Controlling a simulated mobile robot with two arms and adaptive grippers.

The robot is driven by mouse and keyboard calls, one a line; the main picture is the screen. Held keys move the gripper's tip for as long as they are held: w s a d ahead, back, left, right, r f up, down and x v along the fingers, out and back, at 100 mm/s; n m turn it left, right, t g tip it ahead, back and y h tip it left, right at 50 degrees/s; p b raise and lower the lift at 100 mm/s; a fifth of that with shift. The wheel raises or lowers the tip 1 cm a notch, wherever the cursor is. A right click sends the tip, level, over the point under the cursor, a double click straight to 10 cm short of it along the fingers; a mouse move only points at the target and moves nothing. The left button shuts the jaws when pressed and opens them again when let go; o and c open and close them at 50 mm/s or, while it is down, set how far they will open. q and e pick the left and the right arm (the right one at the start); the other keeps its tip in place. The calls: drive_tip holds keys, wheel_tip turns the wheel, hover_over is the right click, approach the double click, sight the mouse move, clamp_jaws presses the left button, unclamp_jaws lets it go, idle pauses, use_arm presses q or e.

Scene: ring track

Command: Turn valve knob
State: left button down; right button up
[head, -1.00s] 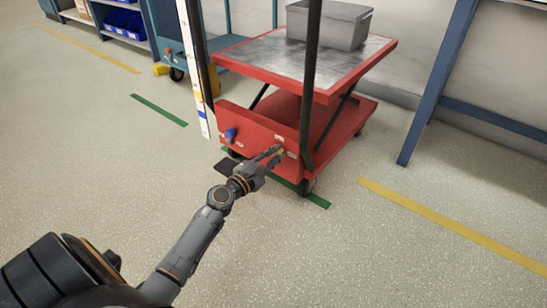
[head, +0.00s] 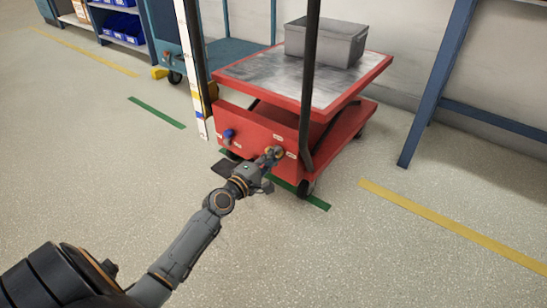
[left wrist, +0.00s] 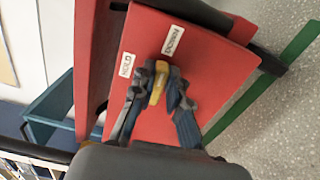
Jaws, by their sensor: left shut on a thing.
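The yellow valve knob (left wrist: 157,84) sits on the red front panel (left wrist: 212,72) of a lift cart, between two small white labels. In the left wrist view my left gripper (left wrist: 155,92) has its two fingers closed around it, one on each side. In the head view my left gripper (head: 272,153) reaches the right part of the cart's front panel (head: 252,128), and its fingers mostly hide the knob. My right gripper is not in view.
The cart's platform (head: 255,72) carries a grey bin (head: 325,44). A blue knob (head: 229,134) sits left on the panel, beside an upright white scale (head: 190,75). A blue bench leg (head: 437,85) stands right.

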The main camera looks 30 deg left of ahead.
use_arm(q)
drive_tip(key=c, duration=1.3)
unclamp_jaws()
drive_tip(key=s, duration=0.8)
drive_tip(key=s+a, duration=0.1)
drive_tip(key=s, duration=0.3)
drive_tip(key=shift+d, duration=0.1)
